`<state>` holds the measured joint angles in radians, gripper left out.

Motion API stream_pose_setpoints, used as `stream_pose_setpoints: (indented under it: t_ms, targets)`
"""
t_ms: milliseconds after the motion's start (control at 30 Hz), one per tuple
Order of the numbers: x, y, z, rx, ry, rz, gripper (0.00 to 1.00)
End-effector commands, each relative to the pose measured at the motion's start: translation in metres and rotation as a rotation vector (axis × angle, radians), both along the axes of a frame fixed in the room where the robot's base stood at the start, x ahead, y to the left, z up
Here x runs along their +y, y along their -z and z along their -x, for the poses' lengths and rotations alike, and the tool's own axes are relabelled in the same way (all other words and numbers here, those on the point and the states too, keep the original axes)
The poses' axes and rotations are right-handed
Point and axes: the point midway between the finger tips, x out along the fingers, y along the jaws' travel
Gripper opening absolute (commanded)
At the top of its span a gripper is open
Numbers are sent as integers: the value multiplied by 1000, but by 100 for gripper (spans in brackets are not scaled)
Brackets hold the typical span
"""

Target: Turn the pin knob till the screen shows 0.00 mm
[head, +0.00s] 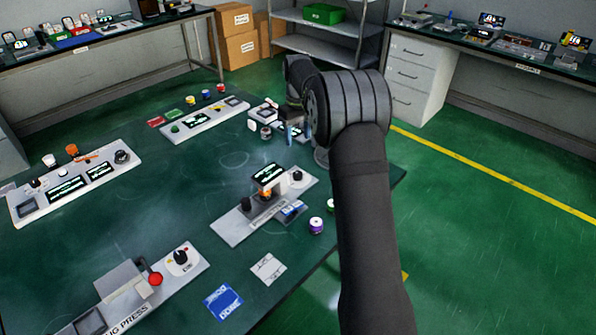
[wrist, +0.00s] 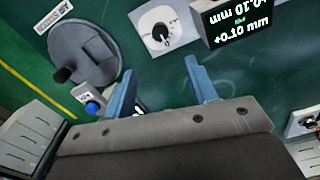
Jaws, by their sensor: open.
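In the wrist view, a black pin knob (wrist: 161,32) sits on a white plate with markings around it. In the head view my gripper (head: 298,131) is at the far right part of the green table, and my arm hides part of that station.
A grey disc (wrist: 84,52) with a black crank handle and a blue button (wrist: 92,107) lie left of the knob. In the head view, a grey station with a small screen (head: 268,172) stands nearer, and a purple jar (head: 316,226) stands near the table's right edge.

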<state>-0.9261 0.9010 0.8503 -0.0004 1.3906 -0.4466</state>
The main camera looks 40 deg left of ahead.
Motion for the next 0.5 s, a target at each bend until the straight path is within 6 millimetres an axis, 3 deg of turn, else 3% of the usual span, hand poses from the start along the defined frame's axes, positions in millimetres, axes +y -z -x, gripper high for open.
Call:
stream_pose_setpoints:
  t_ms: [500]
  targets:
    - [-1,113,0,1,-2,1,52]
